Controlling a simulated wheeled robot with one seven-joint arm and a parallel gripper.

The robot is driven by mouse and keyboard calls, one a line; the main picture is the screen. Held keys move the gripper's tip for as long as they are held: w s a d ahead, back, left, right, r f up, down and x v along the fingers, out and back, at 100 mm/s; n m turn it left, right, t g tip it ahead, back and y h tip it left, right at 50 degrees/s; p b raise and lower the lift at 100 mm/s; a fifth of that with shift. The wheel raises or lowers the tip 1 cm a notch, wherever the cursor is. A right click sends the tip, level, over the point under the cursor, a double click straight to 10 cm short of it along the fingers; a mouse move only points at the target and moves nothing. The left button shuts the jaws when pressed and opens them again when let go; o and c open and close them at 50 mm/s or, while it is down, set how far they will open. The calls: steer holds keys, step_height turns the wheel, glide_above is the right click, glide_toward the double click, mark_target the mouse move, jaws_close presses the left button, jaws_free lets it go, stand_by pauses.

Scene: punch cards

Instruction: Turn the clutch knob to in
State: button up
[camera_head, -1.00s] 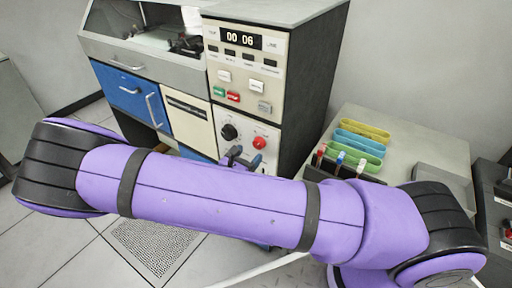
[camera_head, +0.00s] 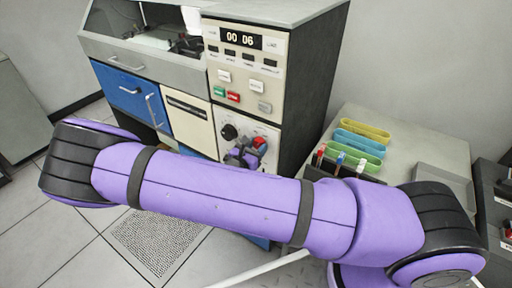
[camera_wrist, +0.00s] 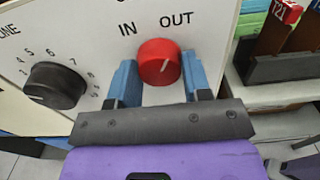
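The clutch knob is a round red knob (camera_wrist: 160,62) on the white panel, below the printed words IN and OUT. Its short white mark slants up to the right, toward OUT. My gripper (camera_wrist: 160,75) has its two blue fingers on either side of the knob, one left and one right. The fingers are apart, very close to the knob's sides; I cannot tell if they touch it. In the head view the red knob (camera_head: 260,142) shows just past my gripper (camera_head: 246,149), which partly covers the panel there.
A black numbered dial (camera_wrist: 55,86) sits left of the red knob, near the left finger. Above are push buttons (camera_head: 233,97) and a display reading 00 06 (camera_head: 241,39). A side table (camera_head: 400,140) on the right holds coloured trays (camera_head: 358,142) and a dark rack.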

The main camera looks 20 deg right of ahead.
steer(key=shift+n, duration=0.3)
steer(key=n, duration=0.5)
steer(key=shift+n, duration=0.3)
steer(key=n, duration=0.5)
steer(key=shift+n, duration=0.3)
stand_by(0.3)
steer(key=o, duration=0.9)
steer(key=shift+s, duration=0.1)
steer(key=v, duration=1)
steer(key=shift+s+a, duration=0.2)
steer(key=shift+a, duration=0.1)
